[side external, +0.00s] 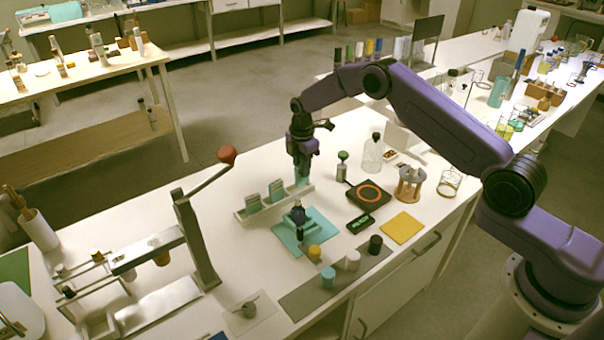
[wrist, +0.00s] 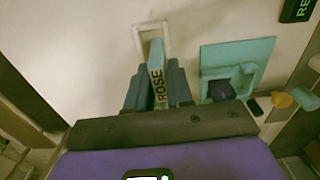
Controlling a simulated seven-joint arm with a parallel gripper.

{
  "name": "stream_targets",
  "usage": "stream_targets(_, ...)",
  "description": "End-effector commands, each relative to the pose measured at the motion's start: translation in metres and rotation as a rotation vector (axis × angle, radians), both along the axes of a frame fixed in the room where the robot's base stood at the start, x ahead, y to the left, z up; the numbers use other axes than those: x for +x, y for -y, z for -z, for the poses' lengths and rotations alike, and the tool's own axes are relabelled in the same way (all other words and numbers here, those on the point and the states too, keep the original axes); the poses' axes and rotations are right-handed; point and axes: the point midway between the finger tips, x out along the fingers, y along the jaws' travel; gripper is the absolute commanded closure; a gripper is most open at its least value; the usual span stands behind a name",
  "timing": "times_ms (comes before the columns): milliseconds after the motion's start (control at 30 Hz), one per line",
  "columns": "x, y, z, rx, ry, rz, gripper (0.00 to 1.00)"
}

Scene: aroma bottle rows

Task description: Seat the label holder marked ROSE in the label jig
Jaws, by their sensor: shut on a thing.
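The ROSE label holder (wrist: 157,85) is a thin teal plate held upright between my gripper's fingers (wrist: 157,92) in the wrist view. In the side view my gripper (side external: 303,178) is over the right end of the pale holder rack (side external: 242,217). The holder's lower end is at or just above the rack; I cannot tell if it touches. Two other label holders (side external: 253,202) (side external: 277,189) stand in the rack. The teal label jig (side external: 318,224) lies in front of the rack, with a dark part on it; it also shows right of my gripper in the wrist view (wrist: 258,52).
A press with a red-knobbed lever (side external: 227,155) stands left of the rack. Several coloured caps or bottles stand on a grey mat (side external: 305,300). A black plate with an orange ring (side external: 369,194), a small display (side external: 361,224) and a yellow pad (side external: 402,228) lie right.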

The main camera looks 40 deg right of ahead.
Motion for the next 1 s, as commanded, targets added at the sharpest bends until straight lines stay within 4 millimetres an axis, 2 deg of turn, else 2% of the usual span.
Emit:
stream_targets(167, -0.015, 0.001, -0.018, 0.0, 0.0, 0.001, 1.0)
stream_targets(467, -0.052, 0.004, -0.063, 0.0, 0.002, 0.0, 1.0)
stream_targets(800, -0.105, 0.007, -0.084, 0.0, 0.0, -0.001, 1.0)
stream_targets(1000, -0.127, 0.009, -0.093, 0.0, 0.0, -0.001, 1.0)
